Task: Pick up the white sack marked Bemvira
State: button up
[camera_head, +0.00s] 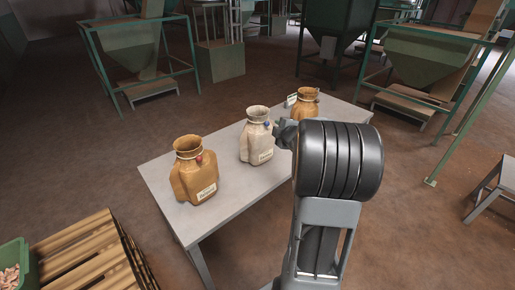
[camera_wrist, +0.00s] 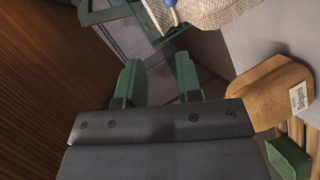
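The white sack (camera_head: 255,148) stands upright in the middle of the table, with a tied neck, a blue seal and a front label too small to read. The white sack lies beyond the fingertips, up and to the right.
A brown sack (camera_head: 196,175) with a red seal stands left on the grey table (camera_head: 222,205). Its label shows in the wrist view (camera_wrist: 298,97). Another brown sack (camera_head: 305,107) stands at the far right end, beside a small sign. A wooden pallet (camera_head: 85,250) and green crate (camera_head: 24,262) are front left.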

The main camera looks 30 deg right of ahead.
jog(key=d+f+n+t+y, duration=0.2)
jog(key=d+f+n, duration=0.2)
jog(key=y+p, duration=0.1)
jog(key=p, duration=0.1)
send_over(258, 136)
jog(key=s+d, duration=0.3)
jog(key=d, duration=0.1)
notch_tip(258, 136, down, 2)
jog(key=f, duration=0.1)
jog(key=shift+w+r+n, duration=0.25)
jog(key=shift+n, duration=0.15)
grip_shut()
